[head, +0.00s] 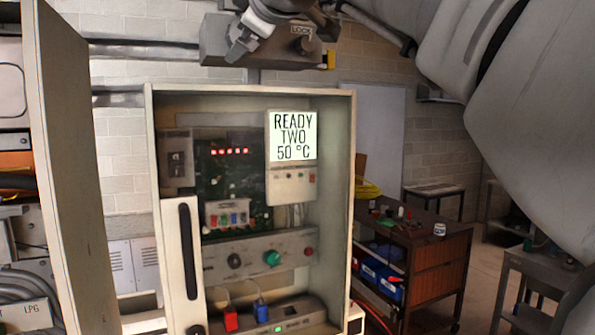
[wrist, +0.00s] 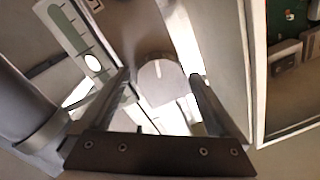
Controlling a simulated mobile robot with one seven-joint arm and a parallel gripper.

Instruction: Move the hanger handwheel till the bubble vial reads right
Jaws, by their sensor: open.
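In the wrist view, a round grey disc with a white line mark, which looks like the hanger handwheel (wrist: 160,88), lies between my fingertips. My gripper (wrist: 160,76) is open, with one finger on each side of the disc; I cannot tell whether they touch it. The bubble vial (wrist: 72,30) is a green tilted strip with dark marks at the upper left. Its white bubble (wrist: 93,62) sits toward the strip's lower right end. In the head view my gripper (head: 256,28) is at the top, beside a grey box marked LOCK (head: 222,45). The handwheel is not clear there.
Below stands an open heater cabinet (head: 351,200) with a display (head: 292,137) reading READY TWO 50 °C. Its open door (head: 72,150) stands at the left. My arm fills the upper right.

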